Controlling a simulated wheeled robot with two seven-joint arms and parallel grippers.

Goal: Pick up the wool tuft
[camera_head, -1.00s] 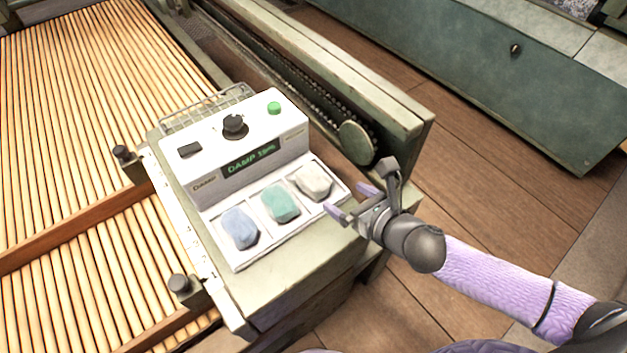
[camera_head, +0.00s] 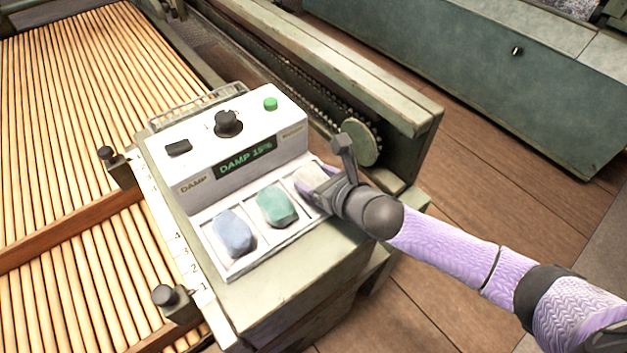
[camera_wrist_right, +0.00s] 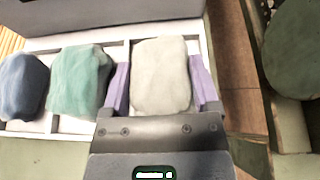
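Three wool tufts sit in a white three-part tray (camera_head: 243,268) at the front of a damp meter. They are a blue tuft (camera_head: 234,233), a green tuft (camera_head: 277,207) and a cream-white tuft (camera_head: 308,178). My right gripper (camera_head: 322,186) is at the cream-white tuft, partly hiding it in the head view. In the right wrist view, the open lilac fingers (camera_wrist_right: 161,85) stand on either side of the cream-white tuft (camera_wrist_right: 162,78), close to its sides. The tuft rests in its compartment. My left gripper is not in view.
The white meter (camera_head: 245,150) behind the tray reads DAMP 15% and carries a black knob (camera_head: 228,122) and a green button (camera_head: 270,104). A machine rail with a chain and round disc (camera_head: 360,143) stands right of it. Wooden slats (camera_head: 60,120) lie left.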

